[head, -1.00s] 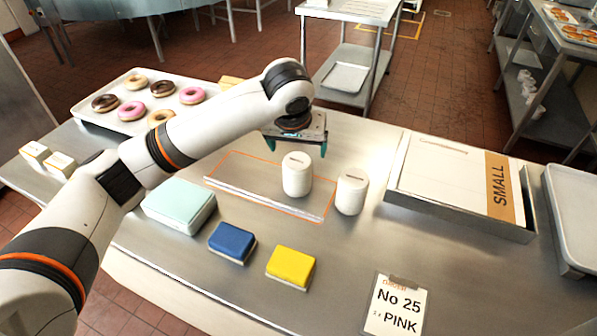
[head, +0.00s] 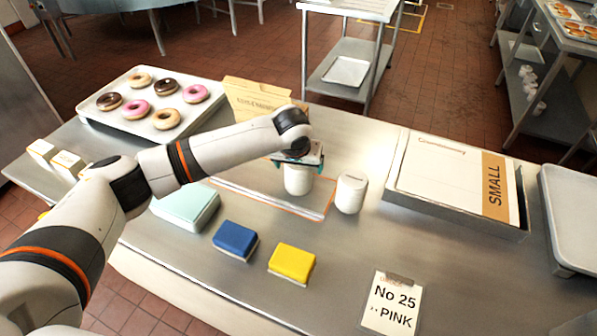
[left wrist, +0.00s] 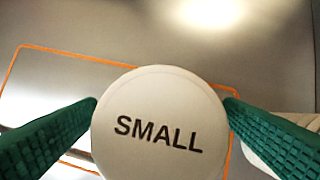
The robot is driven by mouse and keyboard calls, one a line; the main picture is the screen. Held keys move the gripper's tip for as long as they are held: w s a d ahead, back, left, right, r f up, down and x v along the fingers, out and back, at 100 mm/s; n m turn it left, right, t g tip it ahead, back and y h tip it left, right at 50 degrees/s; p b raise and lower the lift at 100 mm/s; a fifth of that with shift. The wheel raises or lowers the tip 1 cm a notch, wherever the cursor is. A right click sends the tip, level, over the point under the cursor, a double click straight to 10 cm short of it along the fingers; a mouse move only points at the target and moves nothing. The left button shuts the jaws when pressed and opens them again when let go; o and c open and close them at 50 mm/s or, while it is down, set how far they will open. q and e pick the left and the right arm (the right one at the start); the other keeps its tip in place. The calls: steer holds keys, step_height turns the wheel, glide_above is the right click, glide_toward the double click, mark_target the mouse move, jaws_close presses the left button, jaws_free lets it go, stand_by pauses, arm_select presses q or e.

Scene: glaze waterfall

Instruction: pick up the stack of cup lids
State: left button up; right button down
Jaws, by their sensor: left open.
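Two white cylindrical stacks of lids stand on the steel counter. The left stack (head: 298,181) is at the orange-outlined area, below my left gripper (head: 297,165). In the left wrist view its round top (left wrist: 160,125) reads "SMALL". My left gripper's green fingers are open, one on each side of that top; I cannot tell whether they touch it. The gripper partly hides this stack in the head view. The right stack (head: 350,193) stands close beside it, apart from the gripper. My right gripper is not in view.
A box marked SMALL (head: 437,158) lies to the right in a metal tray. A donut tray (head: 98,124) and a brown carton (head: 254,97) are at the back left.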

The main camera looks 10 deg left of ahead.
arm_select(q)
steer(key=c, duration=1.1)
